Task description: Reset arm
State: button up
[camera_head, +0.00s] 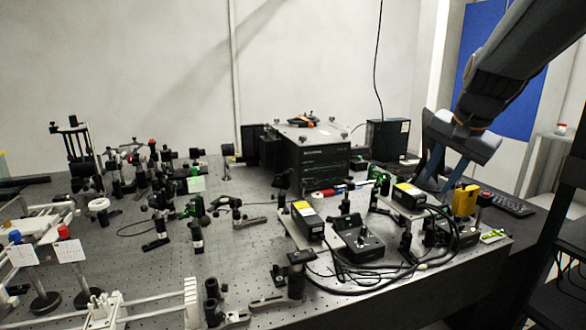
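My gripper (439,182) hangs from my arm at the upper right, over the right side of the optical bench (240,278). Its two blue-grey fingers point down and stand apart, with nothing seen between them. A yellow block (465,200) is just below and right of the fingers in the picture. I cannot tell how far the fingertips are above the bench or whether they touch anything.
A large black instrument box (315,153) stands at the back middle, a smaller black box (387,139) beside it. Yellow-topped black modules (307,218), cables and several optical mounts crowd the bench. A keyboard (510,204) lies at right. White rails (150,306) fill the lower left.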

jog(key=s+a+f+n+g, duration=0.2)
jog(key=s+a+f+n, duration=0.3)
jog(key=s+f, duration=0.5)
jog(key=s+a+f+n+g, duration=0.2)
jog(key=s+a+f+n, duration=0.3)
jog(key=s+a+f, duration=0.4)
notch_tip(320, 180, down, 3)
jog(key=shift+s+r, duration=0.1)
jog(key=shift+s, duration=0.25)
